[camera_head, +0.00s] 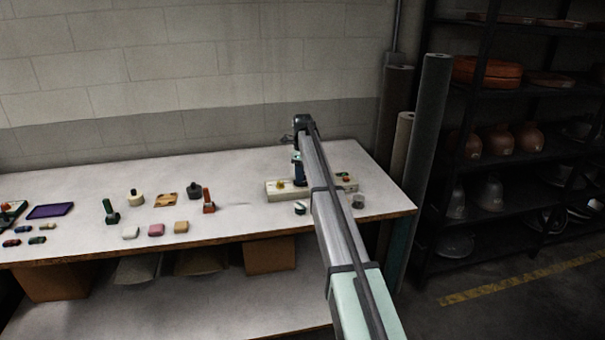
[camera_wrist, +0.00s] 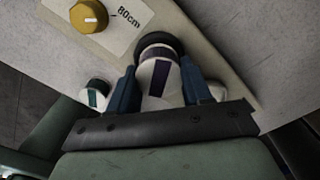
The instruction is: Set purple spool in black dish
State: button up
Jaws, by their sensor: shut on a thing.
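My gripper (camera_wrist: 158,70) has its blue fingers shut on the sides of a white spool with a dark purple stripe (camera_wrist: 160,79). The black dish (camera_wrist: 158,40) shows as a dark round rim just beyond the spool's far end, on the pale board. The spool overlaps the dish in the wrist view; I cannot tell whether it rests inside it or hangs above it. In the head view my gripper (camera_head: 298,176) is low over the pale board (camera_head: 271,191), and the spool and dish are not clear there.
A yellow knob (camera_wrist: 88,16) sits on the board beside an "80cm" label (camera_wrist: 127,14). A white spool with a green stripe (camera_wrist: 95,94) stands just left of my gripper. A grey piece (camera_head: 358,202) lies to the right. Stamps and blocks (camera_head: 156,230) stand farther left on the table.

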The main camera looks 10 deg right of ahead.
jog(key=shift+f, duration=0.5)
dwell(0.5)
jog(key=o, duration=1.1)
